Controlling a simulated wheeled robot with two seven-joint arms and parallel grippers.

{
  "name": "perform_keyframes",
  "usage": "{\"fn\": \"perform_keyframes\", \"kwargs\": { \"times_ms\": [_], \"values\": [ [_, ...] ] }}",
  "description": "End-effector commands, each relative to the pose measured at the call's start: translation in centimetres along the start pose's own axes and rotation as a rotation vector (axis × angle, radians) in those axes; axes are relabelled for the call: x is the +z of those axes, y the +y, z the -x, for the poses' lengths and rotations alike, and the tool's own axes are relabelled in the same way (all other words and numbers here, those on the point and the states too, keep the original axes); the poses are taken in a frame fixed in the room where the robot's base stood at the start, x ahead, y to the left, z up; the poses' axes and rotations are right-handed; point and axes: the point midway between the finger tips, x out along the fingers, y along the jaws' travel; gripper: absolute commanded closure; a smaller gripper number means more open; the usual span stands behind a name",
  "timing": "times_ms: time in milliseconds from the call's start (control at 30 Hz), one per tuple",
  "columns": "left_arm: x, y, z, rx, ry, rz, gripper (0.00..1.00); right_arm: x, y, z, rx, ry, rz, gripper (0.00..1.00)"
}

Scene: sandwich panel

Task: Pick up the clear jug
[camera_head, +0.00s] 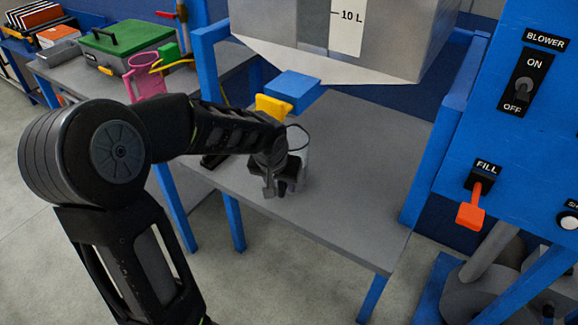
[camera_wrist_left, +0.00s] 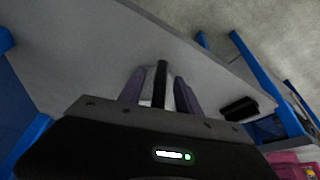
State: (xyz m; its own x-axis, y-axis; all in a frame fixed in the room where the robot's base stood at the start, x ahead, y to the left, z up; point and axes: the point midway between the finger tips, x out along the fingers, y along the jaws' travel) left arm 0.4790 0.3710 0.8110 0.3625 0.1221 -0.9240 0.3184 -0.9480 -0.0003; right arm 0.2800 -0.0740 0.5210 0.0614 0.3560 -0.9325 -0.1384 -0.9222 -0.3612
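The clear jug (camera_head: 300,143) stands upright on the grey table, below the yellow spout. My left gripper (camera_head: 282,182) is at the jug's near side and hides its lower part. In the left wrist view, the two purple-grey fingers (camera_wrist_left: 160,92) are apart. A dark upright bar (camera_wrist_left: 161,80), seemingly the jug's handle, stands between them with a narrow gap on each side. Clear material shows faintly behind it. My right gripper is in neither view.
A metal hopper (camera_head: 400,35) with a yellow spout (camera_head: 273,107) hangs over the grey table (camera_head: 350,190). A blue panel with an orange fill lever (camera_head: 471,213) stands at right. A pink jug (camera_head: 148,80) and green-lidded box (camera_head: 125,40) are back left. The table's right part is clear.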

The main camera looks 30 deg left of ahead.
Motion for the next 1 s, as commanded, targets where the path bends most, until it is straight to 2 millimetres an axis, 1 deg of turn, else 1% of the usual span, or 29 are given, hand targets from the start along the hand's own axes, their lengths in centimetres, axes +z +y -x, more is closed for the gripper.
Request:
{"fn": "perform_keyframes", "kwargs": {
  "times_ms": [33,100,233,800,867,1000],
  "values": [
    [-0.8,0.0,-0.2,-0.001,-0.002,0.001,0.60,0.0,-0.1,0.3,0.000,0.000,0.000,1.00],
    [-1.4,0.0,-0.8,-0.001,-0.003,0.000,0.60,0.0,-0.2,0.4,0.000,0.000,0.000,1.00],
    [-1.3,0.0,-1.7,0.000,-0.001,0.000,0.60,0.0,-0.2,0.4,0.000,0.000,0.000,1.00],
    [-1.3,0.0,-1.7,0.000,0.000,0.001,0.60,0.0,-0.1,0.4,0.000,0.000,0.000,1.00],
    [-1.3,0.0,-1.7,0.000,0.000,0.001,0.64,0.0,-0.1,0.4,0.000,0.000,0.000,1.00],
    [-1.3,0.0,-1.7,0.000,0.000,0.001,0.76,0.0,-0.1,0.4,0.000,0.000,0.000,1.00]
  ]
}}
